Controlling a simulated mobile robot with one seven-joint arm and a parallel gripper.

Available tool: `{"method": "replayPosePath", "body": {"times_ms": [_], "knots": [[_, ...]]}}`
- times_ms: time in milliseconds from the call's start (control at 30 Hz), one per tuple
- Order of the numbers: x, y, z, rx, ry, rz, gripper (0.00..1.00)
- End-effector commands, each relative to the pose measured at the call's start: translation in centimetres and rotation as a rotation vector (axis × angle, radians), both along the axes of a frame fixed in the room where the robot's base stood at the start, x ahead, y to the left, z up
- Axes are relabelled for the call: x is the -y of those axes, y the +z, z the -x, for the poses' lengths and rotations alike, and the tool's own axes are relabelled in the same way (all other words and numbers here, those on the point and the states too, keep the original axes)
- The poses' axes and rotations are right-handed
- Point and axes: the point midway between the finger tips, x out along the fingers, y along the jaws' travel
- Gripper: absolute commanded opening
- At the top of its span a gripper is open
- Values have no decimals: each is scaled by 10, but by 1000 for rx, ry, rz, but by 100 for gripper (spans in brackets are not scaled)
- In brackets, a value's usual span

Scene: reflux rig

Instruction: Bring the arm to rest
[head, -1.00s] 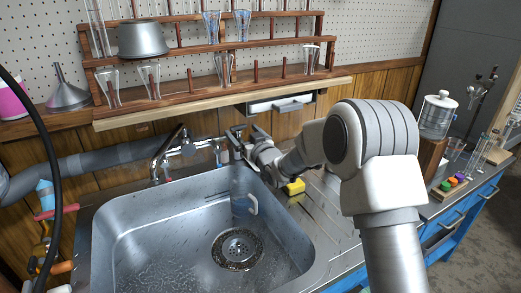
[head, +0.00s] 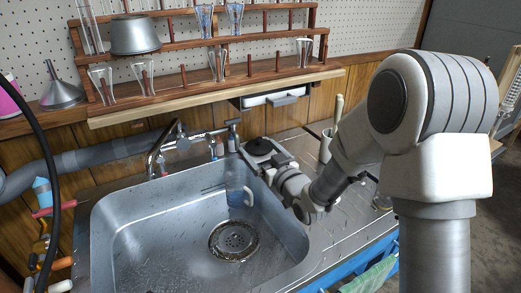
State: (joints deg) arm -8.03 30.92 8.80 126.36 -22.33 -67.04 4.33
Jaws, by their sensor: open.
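My gripper (head: 254,152) is at the back right rim of the steel sink, just right of and below the tap's upright fitting (head: 232,130). Its jaws are open, and I see nothing held between them. My white and grey arm reaches to it from the right, with the elbow large in the right of the view and the wrist low over the counter. A dark round part sits at the gripper; whether the jaws touch the rim or the tap cannot be told.
The steel sink (head: 150,235) holds a clear bluish jug (head: 238,190) near its back right corner. A curved tap (head: 160,150) stands behind it. A wooden rack (head: 190,80) with glassware hangs above. A white mortar-like cup (head: 326,146) stands on the counter behind my forearm.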

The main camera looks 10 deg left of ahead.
Motion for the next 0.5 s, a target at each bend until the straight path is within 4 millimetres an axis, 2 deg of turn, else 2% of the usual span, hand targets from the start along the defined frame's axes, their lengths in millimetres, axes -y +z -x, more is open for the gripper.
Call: {"method": "replayPosePath", "body": {"times_ms": [367, 500], "knots": [[3, 2, 0, -4, -6, 9, 100], [18, 13, -1, -37, -49, 65, 100]]}}
